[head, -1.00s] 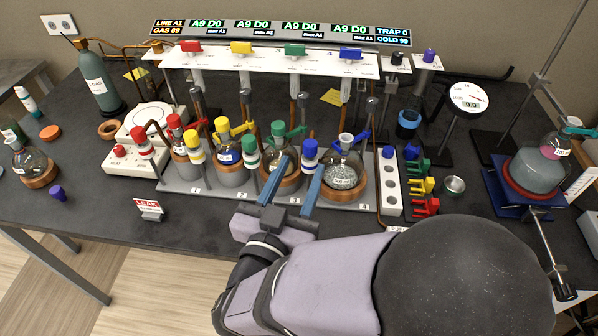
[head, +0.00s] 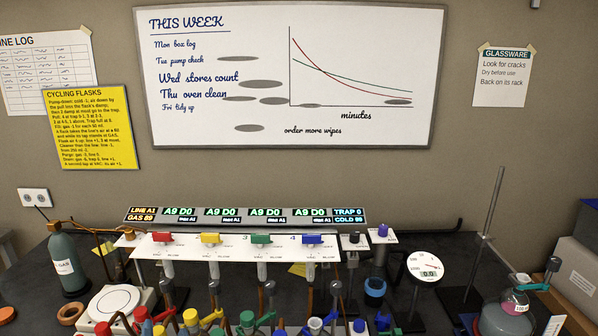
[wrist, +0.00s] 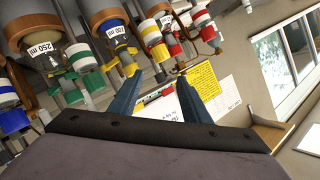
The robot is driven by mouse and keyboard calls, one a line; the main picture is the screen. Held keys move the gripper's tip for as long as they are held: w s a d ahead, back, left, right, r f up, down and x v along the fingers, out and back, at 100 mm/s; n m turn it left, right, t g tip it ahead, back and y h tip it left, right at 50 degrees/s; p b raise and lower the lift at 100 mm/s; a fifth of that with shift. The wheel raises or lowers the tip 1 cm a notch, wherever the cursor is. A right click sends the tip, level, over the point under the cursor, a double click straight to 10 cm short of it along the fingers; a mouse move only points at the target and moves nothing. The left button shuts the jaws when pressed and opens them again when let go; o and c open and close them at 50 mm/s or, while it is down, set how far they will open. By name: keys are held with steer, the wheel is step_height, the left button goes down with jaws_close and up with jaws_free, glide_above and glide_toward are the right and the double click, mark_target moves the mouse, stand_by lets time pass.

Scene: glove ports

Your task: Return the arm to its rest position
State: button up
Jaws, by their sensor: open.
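My gripper (wrist: 159,80) shows in the wrist view, with its two blue fingers apart and nothing between them. No part of my arm or gripper shows in the head view now. A yellow notice (wrist: 194,90) shows behind the fingertips. I cannot tell the exact gap between the fingertips and the nearest glassware.
In the head view, a manifold with red, yellow, green and blue taps (head: 237,248) crosses the bench. A gas cylinder (head: 68,265) stands left. A dial gauge (head: 425,266) and a flask (head: 506,318) stand right. A whiteboard (head: 290,75) hangs behind.

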steer(key=s+d+f+m+g+h+p, duration=0.1)
steer(key=d+f+m+g+p, duration=0.2)
steer(key=d, duration=0.7)
steer(key=s+d+f+m+g+h+p, duration=0.1)
steer(key=s+d+f+g+h+p, duration=0.2)
steer(key=d, duration=0.6)
steer(key=d+f+m+g+p, duration=0.1)
steer(key=d+f+g+p, duration=0.3)
steer(key=d, duration=0.6)
steer(key=s+d+f+n+g+h+b, duration=0.1)
steer(key=s+d+f+n+b, duration=0.1)
steer(key=d+b, duration=0.1)
steer(key=s+d+f+n+h+b, duration=0.1)
steer(key=s+d+f+n+b, duration=0.1)
steer(key=s+d+b, duration=0.1)
steer(key=s+d+f+n+g+b, duration=0.1)
steer(key=s+d+f+b, duration=0.1)
steer(key=d+b, duration=0.1)
steer(key=shift+s+f+n+g+h+b, duration=0.25)
steer(key=shift+f+n+g+h+b, duration=0.05)
steer(key=shift+f+n+h+b, duration=0.1)
steer(key=shift+s+d+n, duration=0.15)
steer(key=shift+d+n, duration=0.1)
steer(key=shift+n, duration=0.05)
